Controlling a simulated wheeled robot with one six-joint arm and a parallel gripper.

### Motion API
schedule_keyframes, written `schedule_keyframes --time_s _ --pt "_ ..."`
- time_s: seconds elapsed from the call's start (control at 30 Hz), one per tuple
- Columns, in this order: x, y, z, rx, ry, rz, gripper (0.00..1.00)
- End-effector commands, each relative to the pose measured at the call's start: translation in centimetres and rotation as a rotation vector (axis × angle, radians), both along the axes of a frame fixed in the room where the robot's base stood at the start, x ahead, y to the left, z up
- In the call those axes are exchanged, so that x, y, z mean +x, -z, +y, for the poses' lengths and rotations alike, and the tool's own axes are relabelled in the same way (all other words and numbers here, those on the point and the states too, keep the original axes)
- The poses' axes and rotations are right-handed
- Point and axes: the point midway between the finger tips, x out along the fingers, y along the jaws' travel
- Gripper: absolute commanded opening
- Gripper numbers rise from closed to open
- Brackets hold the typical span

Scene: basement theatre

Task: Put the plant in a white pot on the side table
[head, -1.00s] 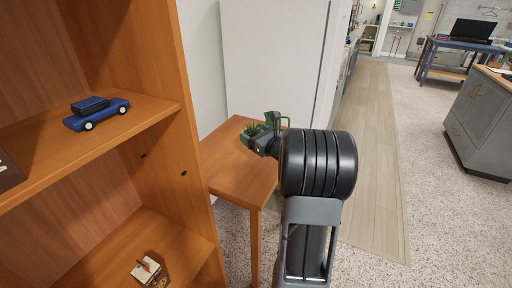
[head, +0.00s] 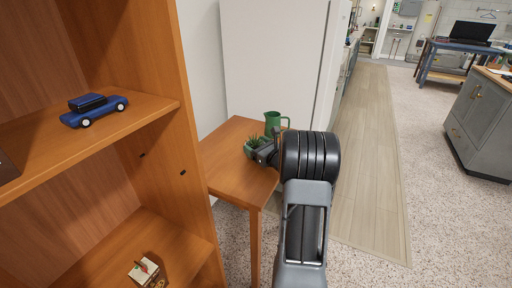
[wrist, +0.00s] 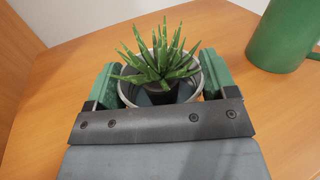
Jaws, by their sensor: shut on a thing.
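The plant in a white pot (wrist: 160,60) shows in the wrist view, with spiky green leaves and a pale rim, upright between the two green fingers. My gripper (wrist: 155,85) is shut on the pot. In the head view the plant (head: 254,141) and my gripper (head: 260,152) are over the wooden side table (head: 222,165), near its right side. The pot is low at the tabletop; I cannot tell whether it touches. My gripper and arm hide part of the pot and the table's right edge.
A green jug (head: 272,122) stands on the table just behind and right of the plant; it also shows in the wrist view (wrist: 280,38). A wooden shelf (head: 190,130) with a blue toy car (head: 94,109) stands at left. The table's left part is clear.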

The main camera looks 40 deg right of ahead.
Motion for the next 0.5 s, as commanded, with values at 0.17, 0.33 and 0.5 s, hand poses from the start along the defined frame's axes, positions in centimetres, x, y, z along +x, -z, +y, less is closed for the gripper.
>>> schedule_keyframes --time_s 0.17,0.33,0.5 --pt "0.0 -0.06 0.0 -0.001 0.0 -0.002 0.48" --pt "0.0 0.24 0.01 -0.001 0.0 -0.002 0.48" --pt "0.0 0.21 0.02 0.0 -0.001 0.0 0.9"
